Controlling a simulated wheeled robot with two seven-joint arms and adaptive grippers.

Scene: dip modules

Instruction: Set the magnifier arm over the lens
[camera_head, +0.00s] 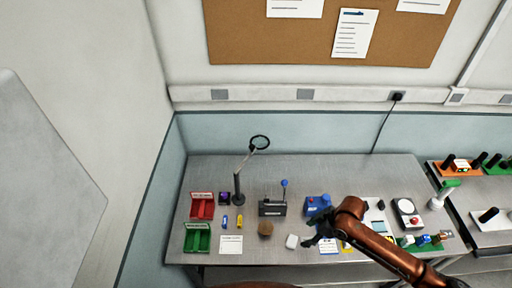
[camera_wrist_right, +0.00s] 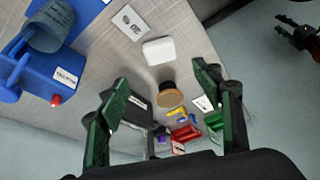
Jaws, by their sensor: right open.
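The magnifier arm (camera_head: 247,160) stands on a dark post at the back left of the bench, its ring tilted up and out over the back edge. No lens is clearly identifiable; a round brown-topped piece (camera_head: 265,228) lies in front of the grey block and shows in the right wrist view (camera_wrist_right: 170,97). The ring is not above this piece. My right gripper (camera_head: 314,240) is open and empty, right of the round piece; its spread fingers show in the right wrist view (camera_wrist_right: 160,78). A dark gripper, apparently my left (camera_wrist_right: 300,35), shows at that view's upper right; its jaws are unclear.
A grey block with a blue-knobbed lever (camera_head: 272,208) stands behind the round piece. Red (camera_head: 202,206) and green (camera_head: 197,237) bins are at left. A white block (camera_head: 291,241) and blue device (camera_head: 318,205) are near my right gripper. The back left bench is fairly clear.

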